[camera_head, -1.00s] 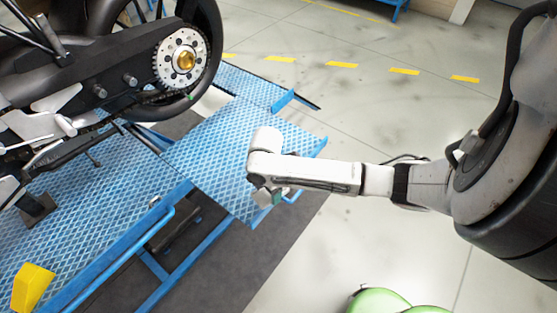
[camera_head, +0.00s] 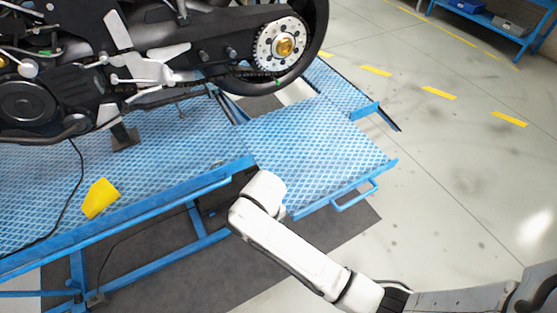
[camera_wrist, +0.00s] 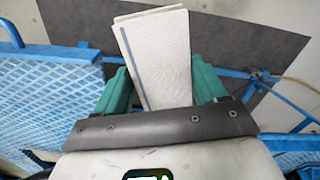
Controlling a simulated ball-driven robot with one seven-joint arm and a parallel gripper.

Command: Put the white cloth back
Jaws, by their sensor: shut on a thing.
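The white cloth (camera_wrist: 155,40) is folded flat, with a blue stripe near its left edge. In the wrist view it stands between the two teal fingers of my gripper (camera_wrist: 161,86), which is shut on it. In the head view my white wrist hangs beside the near edge of the blue lift platform (camera_head: 310,140). My fingers and the cloth are hidden there behind the wrist and the arm.
A motorcycle (camera_head: 190,55) stands on the platform. A yellow block (camera_head: 101,198) lies on the platform's left part. A blue handle rail (camera_head: 355,197) juts from the platform's right end. A blue workbench (camera_head: 490,28) stands far right. Open floor lies to the right.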

